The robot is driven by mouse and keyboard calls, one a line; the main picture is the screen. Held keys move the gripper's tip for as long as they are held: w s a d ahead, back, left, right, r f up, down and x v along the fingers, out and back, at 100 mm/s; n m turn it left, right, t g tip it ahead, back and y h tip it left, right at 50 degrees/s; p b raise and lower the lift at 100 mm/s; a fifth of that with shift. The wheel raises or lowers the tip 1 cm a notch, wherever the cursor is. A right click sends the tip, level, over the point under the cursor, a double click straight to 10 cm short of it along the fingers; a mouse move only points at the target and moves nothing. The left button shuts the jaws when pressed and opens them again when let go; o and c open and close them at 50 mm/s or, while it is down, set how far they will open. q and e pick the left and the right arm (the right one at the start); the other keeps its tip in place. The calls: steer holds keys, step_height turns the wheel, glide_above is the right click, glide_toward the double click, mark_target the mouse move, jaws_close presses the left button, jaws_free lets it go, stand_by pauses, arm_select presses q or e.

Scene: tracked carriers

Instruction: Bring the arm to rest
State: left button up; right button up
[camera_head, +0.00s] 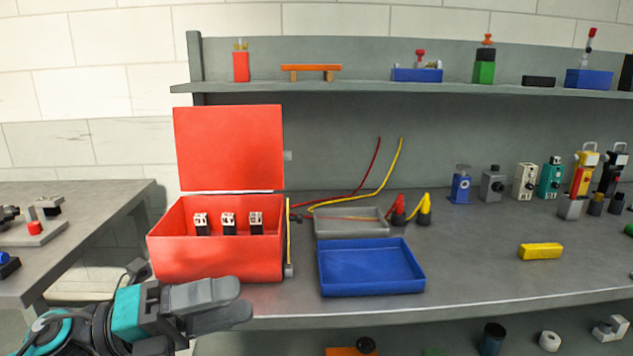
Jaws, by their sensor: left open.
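My left gripper (240,302) comes in from the lower left, in front of the bench's front edge and just below the red box. Its fingers are a small way apart and I see nothing between them. The red box (215,262) stands on the bench with its lid (228,148) raised. Several small black-and-white blocks (228,223) sit in a row in it. My right gripper does not show.
A blue tray (371,266) and a grey tray (350,222) lie right of the box. Red and yellow leads (397,165) run behind them. A yellow block (540,251) lies farther right. Several devices (493,185) line the back. A side table (100,200) stands left.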

arm_select(q)
steer(key=w+a+f+n+t+y+p, duration=0.1)
steer(key=a+f+n+t+y, duration=0.2)
steer(key=f+n+t+y, duration=0.7)
steer(key=w+a+f+n+t+y+p, duration=0.1)
steer(key=a+f+n+t+y+p, duration=0.15)
steer(key=n, duration=1.35)
steer(key=s+f+n+g+y, duration=0.2)
steer(key=s+f, duration=0.4)
steer(key=f, duration=0.3)
steer(key=s+a+f+n+g+y, duration=0.1)
steer(key=s+f+n+g, duration=0.3)
steer(key=f, duration=0.5)
steer(key=s+n+y, duration=0.1)
steer(key=s+n, duration=0.1)
steer(key=n, duration=0.1)
steer(key=shift+n+y, duration=0.3)
steer(key=shift+y, duration=0.05)
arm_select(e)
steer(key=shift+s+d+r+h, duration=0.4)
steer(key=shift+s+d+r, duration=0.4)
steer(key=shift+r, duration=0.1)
arm_select(q)
steer(key=shift+a, duration=0.1)
steer(key=shift+w, duration=0.1)
steer(key=shift+c, duration=0.5)
